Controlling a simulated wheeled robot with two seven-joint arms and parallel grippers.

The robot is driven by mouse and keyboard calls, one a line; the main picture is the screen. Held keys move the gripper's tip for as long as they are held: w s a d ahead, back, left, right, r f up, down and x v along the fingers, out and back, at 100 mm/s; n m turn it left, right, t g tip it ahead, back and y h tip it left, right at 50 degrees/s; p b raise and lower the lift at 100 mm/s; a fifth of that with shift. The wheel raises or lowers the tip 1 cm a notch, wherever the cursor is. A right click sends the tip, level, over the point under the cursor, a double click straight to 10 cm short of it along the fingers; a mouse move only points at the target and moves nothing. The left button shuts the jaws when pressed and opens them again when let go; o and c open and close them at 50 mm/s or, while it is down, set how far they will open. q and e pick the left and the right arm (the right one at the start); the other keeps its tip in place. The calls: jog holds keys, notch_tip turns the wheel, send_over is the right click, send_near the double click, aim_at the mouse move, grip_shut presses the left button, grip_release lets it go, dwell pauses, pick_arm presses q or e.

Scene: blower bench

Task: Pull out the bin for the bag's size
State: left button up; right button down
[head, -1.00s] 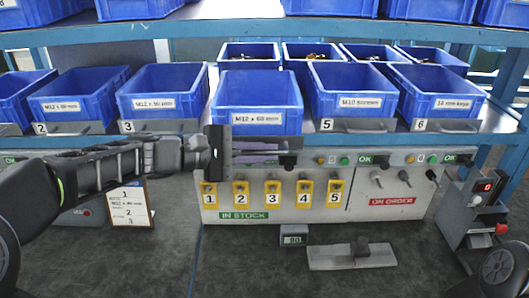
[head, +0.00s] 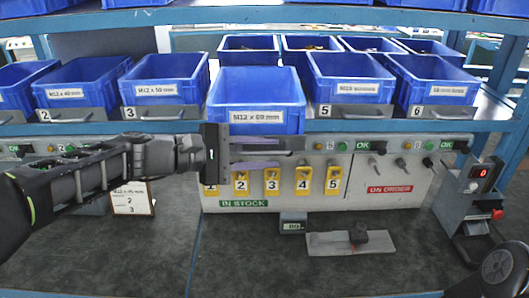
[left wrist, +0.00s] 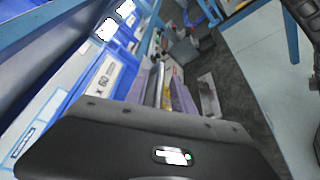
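The blue bin labelled M12 x 60 mm (head: 256,117) stands out from the shelf front, farther forward than its neighbours. My left gripper (head: 278,153) is just below its front, with its two fingers around the grey metal handle part of this bin; the handle itself is mostly hidden. In the left wrist view, a silver bar (left wrist: 158,85) lies between the two purple-grey fingers. A dark small object, perhaps the bag (head: 358,234), lies on a flat metal plate (head: 325,243) beside a small display. Its size cannot be read. My right gripper is not in view.
Bins 3 (head: 165,88), 5 (head: 349,84) and 6 (head: 434,85) stay in their row on the blue shelf. Below is a white panel with yellow numbered tags (head: 304,180). A card (head: 133,199) stands at left, and a red-digit device (head: 475,185) at right.

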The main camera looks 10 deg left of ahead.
pick_arm(q)
jog(key=shift+a, duration=0.1)
jog(key=b+v, duration=0.1)
jog(key=v, duration=0.6)
jog(key=shift+s+a, duration=0.25)
dwell(0.4)
